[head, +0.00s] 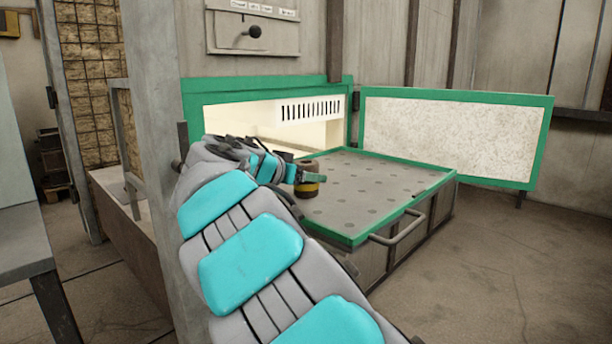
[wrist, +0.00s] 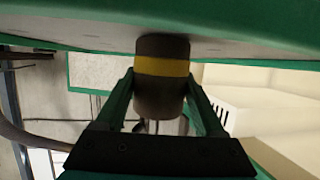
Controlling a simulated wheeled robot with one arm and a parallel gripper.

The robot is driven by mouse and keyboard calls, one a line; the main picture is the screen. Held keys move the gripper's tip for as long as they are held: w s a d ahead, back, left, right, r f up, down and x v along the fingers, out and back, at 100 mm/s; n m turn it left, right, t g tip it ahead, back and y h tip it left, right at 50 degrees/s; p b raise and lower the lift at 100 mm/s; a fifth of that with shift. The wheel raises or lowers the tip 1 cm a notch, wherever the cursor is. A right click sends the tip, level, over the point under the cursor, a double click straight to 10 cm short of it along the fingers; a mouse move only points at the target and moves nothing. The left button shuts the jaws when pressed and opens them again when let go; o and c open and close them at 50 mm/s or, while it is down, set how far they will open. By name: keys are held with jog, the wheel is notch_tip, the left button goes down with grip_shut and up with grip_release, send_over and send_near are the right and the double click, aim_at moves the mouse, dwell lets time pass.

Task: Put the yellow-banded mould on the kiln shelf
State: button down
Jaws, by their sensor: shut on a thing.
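The yellow-banded mould (head: 308,188) is a small dark brown cylinder with a yellow band. It is at the left part of the kiln shelf (head: 375,190), a grey dotted plate with a green rim. In the wrist view the mould (wrist: 160,105) sits between the two green fingers. Its banded end is at the shelf surface (wrist: 250,48), seen along the top of that view. I cannot tell whether it touches the shelf or is just above it. My arm hides part of the shelf's left side.
The kiln opening (head: 230,110) is behind the shelf, pale inside with a slotted vent (head: 309,110). The green-framed door (head: 450,135) stands open at right. A handle (head: 398,230) sticks out from the shelf's front. Most of the shelf top is clear.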

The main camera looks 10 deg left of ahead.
jog(key=shift+f, duration=0.15)
grip_release()
jog(key=shift+s+a+r, duration=0.1)
jog(key=shift+r, duration=0.15)
jog(key=b+v, duration=0.1)
jog(key=v, duration=1)
jog(key=shift+s+b, duration=0.35)
jog(key=shift+a, duration=0.1)
